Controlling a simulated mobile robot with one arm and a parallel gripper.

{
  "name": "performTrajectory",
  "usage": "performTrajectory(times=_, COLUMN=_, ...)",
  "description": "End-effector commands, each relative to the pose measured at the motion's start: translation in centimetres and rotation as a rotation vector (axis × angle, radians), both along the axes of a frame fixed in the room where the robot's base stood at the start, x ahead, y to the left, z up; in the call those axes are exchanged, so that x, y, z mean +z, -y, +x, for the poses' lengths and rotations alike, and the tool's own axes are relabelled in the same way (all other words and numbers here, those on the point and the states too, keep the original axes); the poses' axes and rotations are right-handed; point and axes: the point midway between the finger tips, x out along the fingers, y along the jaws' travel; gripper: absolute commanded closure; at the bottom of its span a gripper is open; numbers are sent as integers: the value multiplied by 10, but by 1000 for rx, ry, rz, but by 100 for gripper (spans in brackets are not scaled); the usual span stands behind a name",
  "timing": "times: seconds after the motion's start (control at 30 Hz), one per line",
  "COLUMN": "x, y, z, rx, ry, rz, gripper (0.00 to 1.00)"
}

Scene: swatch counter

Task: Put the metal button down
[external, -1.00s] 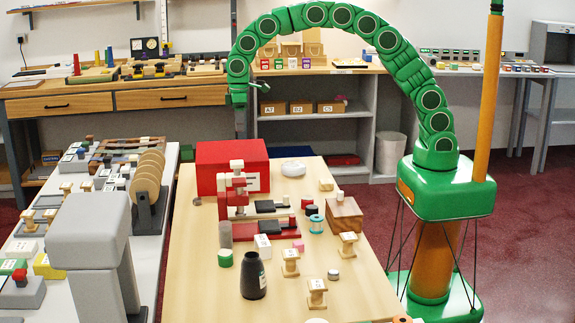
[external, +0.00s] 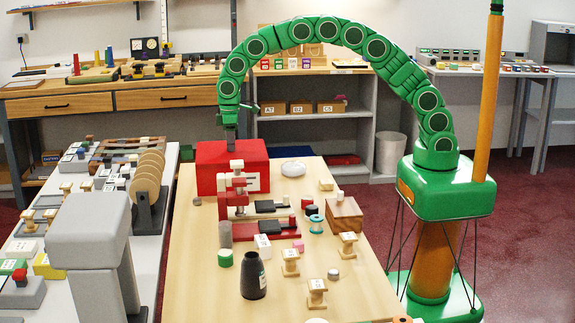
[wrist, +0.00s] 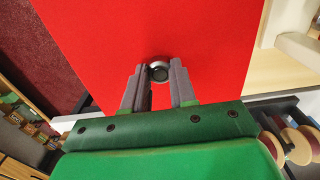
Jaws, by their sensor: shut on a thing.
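The metal button (wrist: 159,72) is a small round grey piece with a dark centre, held between my fingertips in the wrist view. My gripper (wrist: 159,80) is shut on it and points down over the flat red top of a box (wrist: 100,35). In the external view my gripper (external: 231,149) is at the top of the red box (external: 262,166), at the back left of the wooden table. The button is too small to make out there. I cannot tell whether it touches the box top.
A red press (external: 236,200) stands in front of the box, and a white rounded object (external: 294,166) lies to its right. Spools, a dark bottle (external: 253,280) and a wooden block (external: 344,216) stand nearer. The box top around the button looks clear.

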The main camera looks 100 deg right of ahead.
Motion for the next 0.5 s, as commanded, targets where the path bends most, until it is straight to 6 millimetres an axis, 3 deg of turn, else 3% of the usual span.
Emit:
performTrajectory(times=0.23, x=-1, y=0, z=0, rx=0, ry=0, rz=0, gripper=100)
performTrajectory(times=0.27, x=-2, y=0, z=0, rx=0, ry=0, rz=0, gripper=73)
performTrajectory(times=0.4, x=-1, y=0, z=0, rx=0, ry=1, rz=0, gripper=51)
performTrajectory(times=0.5, x=-1, y=0, z=0, rx=0, ry=1, rz=0, gripper=48)
